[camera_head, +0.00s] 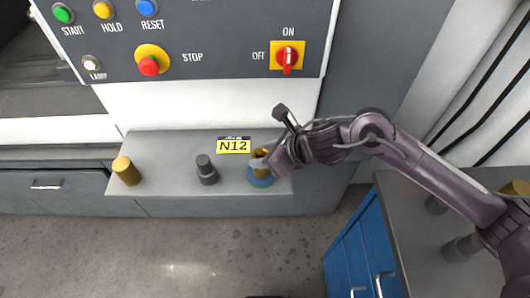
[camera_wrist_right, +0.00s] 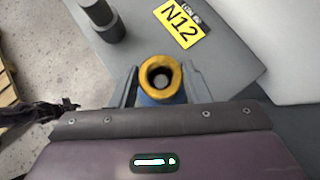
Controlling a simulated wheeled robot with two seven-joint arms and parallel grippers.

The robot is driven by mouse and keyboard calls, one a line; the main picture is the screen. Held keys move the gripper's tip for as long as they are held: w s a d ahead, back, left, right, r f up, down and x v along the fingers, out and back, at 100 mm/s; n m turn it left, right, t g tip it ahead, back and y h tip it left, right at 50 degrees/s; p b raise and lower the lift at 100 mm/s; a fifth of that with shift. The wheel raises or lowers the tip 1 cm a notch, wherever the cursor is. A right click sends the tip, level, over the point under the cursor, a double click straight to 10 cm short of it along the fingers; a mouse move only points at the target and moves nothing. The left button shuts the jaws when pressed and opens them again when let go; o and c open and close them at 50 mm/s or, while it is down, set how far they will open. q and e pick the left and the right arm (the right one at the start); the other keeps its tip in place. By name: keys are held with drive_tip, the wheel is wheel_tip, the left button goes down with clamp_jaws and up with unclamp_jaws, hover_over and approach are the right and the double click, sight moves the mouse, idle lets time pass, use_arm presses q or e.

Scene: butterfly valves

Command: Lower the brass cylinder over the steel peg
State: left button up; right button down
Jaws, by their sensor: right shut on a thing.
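My right gripper (camera_head: 262,163) is shut on a brass cylinder (camera_head: 260,153) at the right end of the grey ledge. In the right wrist view, the cylinder's brass rim (camera_wrist_right: 161,65) sits between the fingers of the right gripper (camera_wrist_right: 160,88), with its open bore facing the camera. A grey round end, apparently the steel peg (camera_wrist_right: 160,79), shows deep inside the bore. A blue round base (camera_head: 262,181) is beneath the cylinder. How far the cylinder is down over the peg is hidden. My left gripper is not in view.
A dark stepped peg (camera_head: 206,171) stands left of the gripper, and another brass cylinder (camera_head: 126,171) stands farther left. A yellow N12 label (camera_head: 234,146) lies behind. The control panel (camera_head: 215,65) rises at the back. A blue cabinet (camera_head: 358,245) stands at the right.

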drive_tip(key=shift+r, duration=0.15)
drive_tip(key=c, duration=0.8)
unclamp_jaws()
drive_tip(key=shift+o, duration=0.5)
drive_tip(key=shift+s+f, duration=0.1)
drive_tip(key=shift+f, duration=0.15)
drive_tip(key=b+v, duration=0.1)
drive_tip(key=v, duration=0.7)
drive_tip(key=shift+a, duration=0.15)
